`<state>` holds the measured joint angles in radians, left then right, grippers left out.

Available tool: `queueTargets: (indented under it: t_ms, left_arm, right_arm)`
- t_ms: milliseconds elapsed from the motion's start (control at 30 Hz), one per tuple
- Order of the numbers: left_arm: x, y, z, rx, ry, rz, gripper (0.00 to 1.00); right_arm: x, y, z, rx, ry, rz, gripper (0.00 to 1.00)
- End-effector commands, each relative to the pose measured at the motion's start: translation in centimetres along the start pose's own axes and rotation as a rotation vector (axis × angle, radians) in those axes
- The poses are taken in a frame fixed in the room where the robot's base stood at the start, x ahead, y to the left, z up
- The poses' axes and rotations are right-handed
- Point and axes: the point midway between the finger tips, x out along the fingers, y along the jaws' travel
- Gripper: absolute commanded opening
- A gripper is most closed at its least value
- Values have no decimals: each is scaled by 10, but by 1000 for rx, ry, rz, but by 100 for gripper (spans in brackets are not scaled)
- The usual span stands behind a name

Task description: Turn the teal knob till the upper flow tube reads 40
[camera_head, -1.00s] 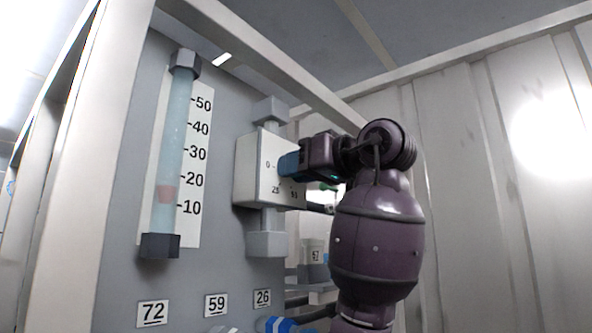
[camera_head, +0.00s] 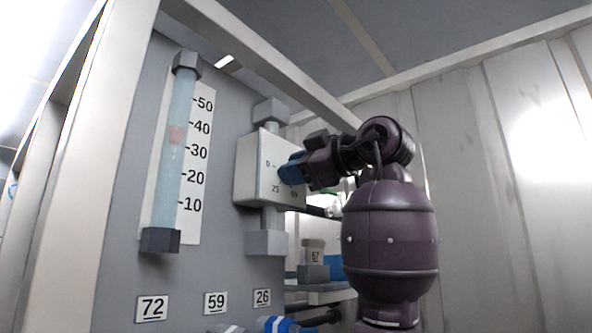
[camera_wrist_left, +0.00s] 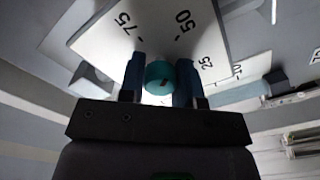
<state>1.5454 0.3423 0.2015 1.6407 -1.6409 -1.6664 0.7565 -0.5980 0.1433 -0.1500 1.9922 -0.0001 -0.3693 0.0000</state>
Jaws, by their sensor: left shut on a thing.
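The upper flow tube (camera_head: 172,190) stands on the grey panel at the left, in front of a white scale. Its reddish float (camera_head: 177,135) sits between the 30 and 40 marks, a little below 40. The teal knob (camera_wrist_left: 159,77) shows in the left wrist view between the two blue fingers of my left gripper (camera_wrist_left: 160,82). In the head view my left gripper (camera_head: 290,169) is shut on the knob at the face of the white valve box (camera_head: 250,165), tilted, and hides the knob.
Number plates 72 (camera_head: 152,308), 59 (camera_head: 216,303) and 26 (camera_head: 262,299) are on the panel below. Blue fittings (camera_head: 277,324) show at the bottom edge. A block marked 57 (camera_head: 314,254) stands behind, right of the valve box.

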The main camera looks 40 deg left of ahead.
Motion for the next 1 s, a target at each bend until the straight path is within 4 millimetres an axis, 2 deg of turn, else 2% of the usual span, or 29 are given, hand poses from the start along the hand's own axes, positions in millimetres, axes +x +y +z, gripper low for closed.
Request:
queueTargets:
  t_ms: [200, 433, 1000]
  left_arm:
    - [0, 0, 0, -158, 0, 2, 8]
    - [0, 0, -1, -267, 1, 2, 8]
    - [0, 0, -1, -322, 2, 1, 8]
  right_arm:
    - [-2, 0, 10, 2, -19, 2, 70]
    - [-2, 0, 10, 2, -18, 2, 70]
    - [2, -1, -3, 0, 9, -1, 70]
